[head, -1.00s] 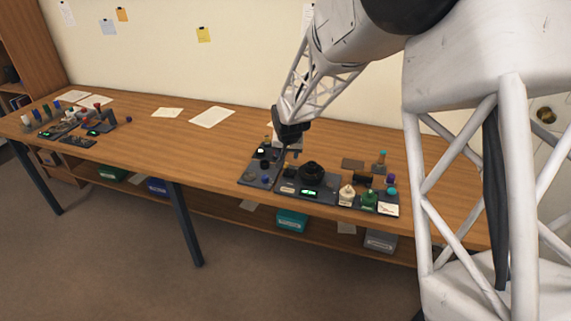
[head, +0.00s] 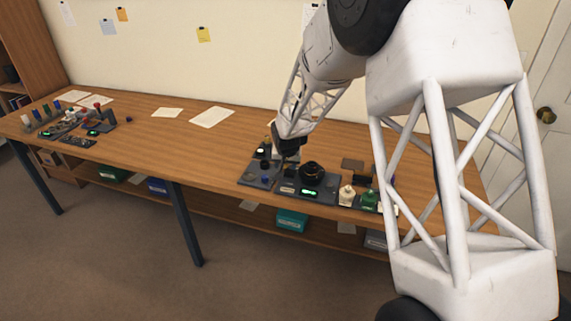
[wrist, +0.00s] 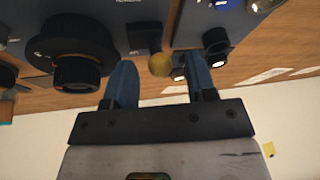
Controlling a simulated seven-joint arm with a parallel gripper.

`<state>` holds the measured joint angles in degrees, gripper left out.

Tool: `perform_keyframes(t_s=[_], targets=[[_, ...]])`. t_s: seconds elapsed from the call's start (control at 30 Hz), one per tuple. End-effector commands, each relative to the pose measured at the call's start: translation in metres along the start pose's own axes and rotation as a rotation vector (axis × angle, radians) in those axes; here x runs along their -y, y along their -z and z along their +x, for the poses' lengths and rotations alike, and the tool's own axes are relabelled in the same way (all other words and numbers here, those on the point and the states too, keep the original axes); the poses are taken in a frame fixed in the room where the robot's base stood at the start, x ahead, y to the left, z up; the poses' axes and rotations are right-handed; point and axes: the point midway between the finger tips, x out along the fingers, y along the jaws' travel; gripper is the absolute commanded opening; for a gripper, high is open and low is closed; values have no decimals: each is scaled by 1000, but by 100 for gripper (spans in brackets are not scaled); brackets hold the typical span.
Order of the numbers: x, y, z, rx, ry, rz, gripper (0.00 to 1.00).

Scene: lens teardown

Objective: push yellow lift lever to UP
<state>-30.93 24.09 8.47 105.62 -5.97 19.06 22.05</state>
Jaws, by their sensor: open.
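The yellow lever knob (wrist: 160,64) is a small round ball below a dark block in the wrist view. There it shows between the two blue fingertips of my gripper (wrist: 160,74). I see gaps at both sides, and I cannot tell whether a finger touches it. The jaws are apart and empty. In the head view my gripper (head: 288,150) is low over the back of the dark modules, and the yellow knob cannot be made out there. The lever's labels are not readable.
A black lens barrel (head: 311,171) stands on the module right of my gripper; it is at upper left in the wrist view (wrist: 75,48). Small bottles (head: 347,194) stand farther right.

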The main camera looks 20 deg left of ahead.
Motion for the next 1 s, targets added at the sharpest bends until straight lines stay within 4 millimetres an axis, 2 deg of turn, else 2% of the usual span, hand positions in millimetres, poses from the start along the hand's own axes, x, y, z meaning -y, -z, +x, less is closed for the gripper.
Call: perform_keyframes(t_s=[0.43,0.77,1.0], targets=[[0,0,4,0,0,0,50],[0,0,4,0,0,0,0],[0,0,4,1,0,0,0]])
